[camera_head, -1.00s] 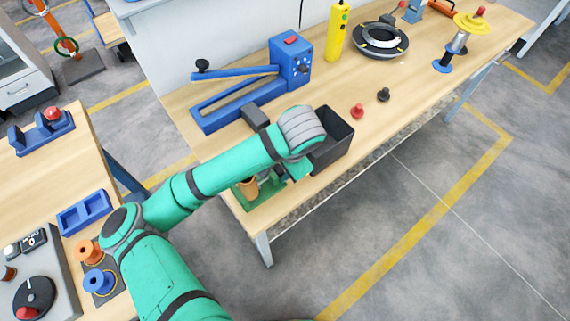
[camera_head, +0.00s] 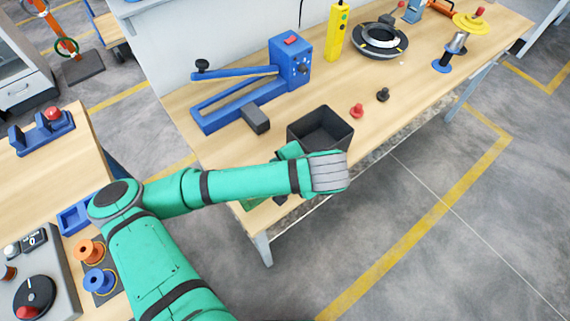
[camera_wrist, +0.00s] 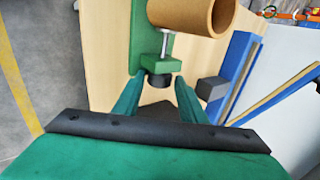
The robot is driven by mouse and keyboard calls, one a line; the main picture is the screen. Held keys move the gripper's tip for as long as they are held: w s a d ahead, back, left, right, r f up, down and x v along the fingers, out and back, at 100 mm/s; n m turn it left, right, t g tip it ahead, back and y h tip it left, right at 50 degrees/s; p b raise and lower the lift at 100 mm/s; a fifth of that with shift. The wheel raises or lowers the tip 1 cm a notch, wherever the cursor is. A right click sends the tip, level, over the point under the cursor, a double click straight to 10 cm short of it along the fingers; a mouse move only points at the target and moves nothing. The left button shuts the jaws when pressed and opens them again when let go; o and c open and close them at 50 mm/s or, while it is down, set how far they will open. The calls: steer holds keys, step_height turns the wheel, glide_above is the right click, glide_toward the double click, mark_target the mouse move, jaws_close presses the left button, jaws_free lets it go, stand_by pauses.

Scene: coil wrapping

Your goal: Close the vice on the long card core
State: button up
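The long card core (camera_wrist: 195,14) is a brown open-ended tube at the top of the wrist view. It lies beside the green vice (camera_wrist: 137,42), whose metal screw (camera_wrist: 165,44) runs through a green block to a dark knob (camera_wrist: 158,80). My gripper (camera_wrist: 159,84) has its two green fingers apart on either side of that knob, with no clear contact. In the head view only a corner of the vice's green base (camera_head: 252,204) shows; my arm hides the core and most of the vice. Whether the screw end presses on the core is unclear.
A black bin (camera_head: 342,135) stands close behind my wrist. A blue lever tool (camera_head: 235,104) with a dark block (camera_head: 255,120) lies further back. A red knob (camera_head: 357,111) and a black knob (camera_head: 383,95) stand right of the bin. The bench's front edge is near.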

steer(key=shift+a+f, duration=0.3)
steer(key=c, duration=0.5)
steer(key=shift+w+a+g, duration=0.15)
steer(key=shift+w+g, duration=0.05)
steer(key=shift+g, duration=0.3)
steer(key=shift+c, duration=0.6)
steer(key=shift+r+h, duration=0.1)
steer(key=shift+h, duration=0.2)
steer(key=shift+w+r+g+h, duration=0.15)
steer(key=shift+g+h, duration=0.15)
steer(key=shift+g, duration=0.2)
